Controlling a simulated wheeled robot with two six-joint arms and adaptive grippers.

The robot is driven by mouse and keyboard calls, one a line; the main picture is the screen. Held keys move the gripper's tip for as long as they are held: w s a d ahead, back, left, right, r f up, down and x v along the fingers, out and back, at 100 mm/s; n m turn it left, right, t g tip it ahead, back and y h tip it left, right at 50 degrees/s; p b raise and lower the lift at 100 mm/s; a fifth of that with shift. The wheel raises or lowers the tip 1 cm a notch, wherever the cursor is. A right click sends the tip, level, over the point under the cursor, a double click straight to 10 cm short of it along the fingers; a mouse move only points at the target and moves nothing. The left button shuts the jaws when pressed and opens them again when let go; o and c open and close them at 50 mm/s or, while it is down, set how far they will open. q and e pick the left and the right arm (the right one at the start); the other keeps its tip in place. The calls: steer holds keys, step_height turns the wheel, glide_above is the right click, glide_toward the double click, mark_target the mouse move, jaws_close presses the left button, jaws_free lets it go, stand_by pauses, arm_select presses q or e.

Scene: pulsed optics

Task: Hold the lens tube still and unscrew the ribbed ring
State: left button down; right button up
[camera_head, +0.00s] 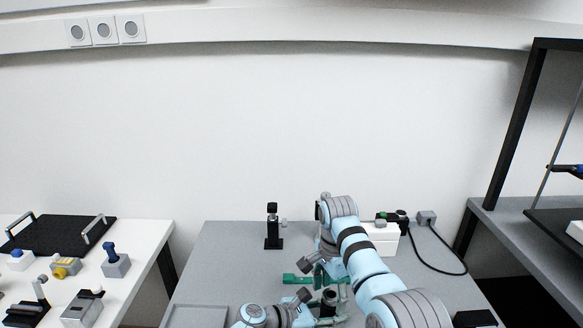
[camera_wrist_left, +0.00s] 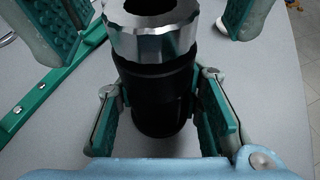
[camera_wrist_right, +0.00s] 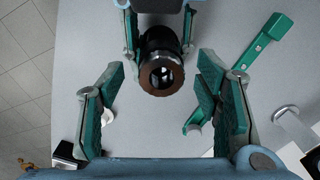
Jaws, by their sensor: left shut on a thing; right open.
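The black lens tube (camera_wrist_left: 155,85) stands upright, with the silver ribbed ring (camera_wrist_left: 128,45) at its top, in the left wrist view. My left gripper (camera_wrist_left: 160,105) is shut on the tube's body below the ring, one pad on each side. The tube also shows in the head view (camera_head: 328,302), partly hidden by my arms. In the right wrist view, the ring (camera_wrist_right: 150,78) looks brownish, its open end facing the camera. My right gripper (camera_wrist_right: 160,75) is open, its fingers wide on both sides of the ring and apart from it.
A green bar (camera_wrist_right: 257,48) lies on the grey table (camera_head: 215,245) near the tube. A black post mount (camera_head: 273,230) and a white box (camera_head: 385,237) with a cable stand farther back. A side table (camera_head: 140,240) on the left holds several small devices. The table's left part is mostly clear.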

arm_select(q)
steer(key=shift+s+f, duration=0.1)
steer(key=shift+f, duration=0.05)
arm_select(e)
steer(key=m, duration=0.6)
steer(key=shift+m, duration=0.3)
steer(key=m, duration=0.6)
steer(key=shift+w, duration=0.15)
steer(key=shift+a, duration=0.1)
steer(key=c, duration=1.3)
steer(key=shift+n, duration=0.3)
steer(key=shift+c, duration=0.4)
steer(key=o, duration=0.8)
steer(key=shift+n, duration=0.9)
jaws_close()
